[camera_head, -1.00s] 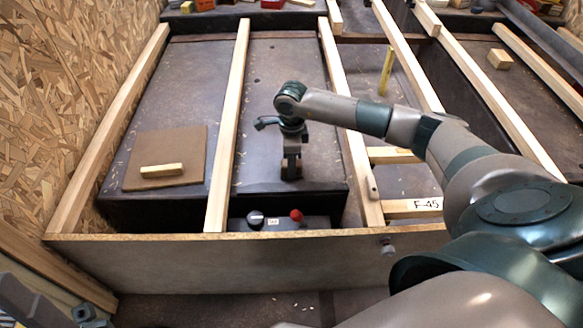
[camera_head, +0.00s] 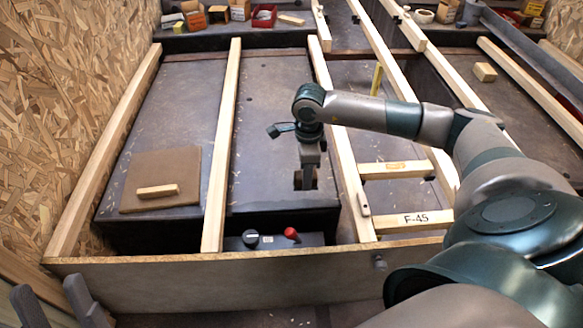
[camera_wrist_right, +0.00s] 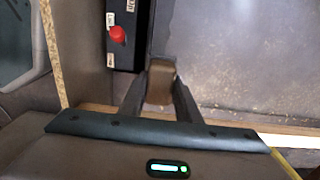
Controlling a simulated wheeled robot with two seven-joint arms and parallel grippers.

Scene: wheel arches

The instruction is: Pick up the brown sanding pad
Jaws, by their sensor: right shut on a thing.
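In the right wrist view the brown pad (camera_wrist_right: 161,76) sits between the two fingertips (camera_wrist_right: 160,92). It appears clear of the surface, though the gap is hard to judge. My left gripper (camera_head: 58,302) is at the bottom left corner, its two grey fingers apart and nothing between them.
A light wooden block (camera_head: 158,191) lies on a brown square board (camera_head: 185,165) at left. A control box (camera_head: 268,240) with a red knob (camera_head: 291,234) stands near the front board (camera_head: 230,283). Wooden beams (camera_head: 220,150) divide the bays. Small boxes (camera_head: 218,14) line the back.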

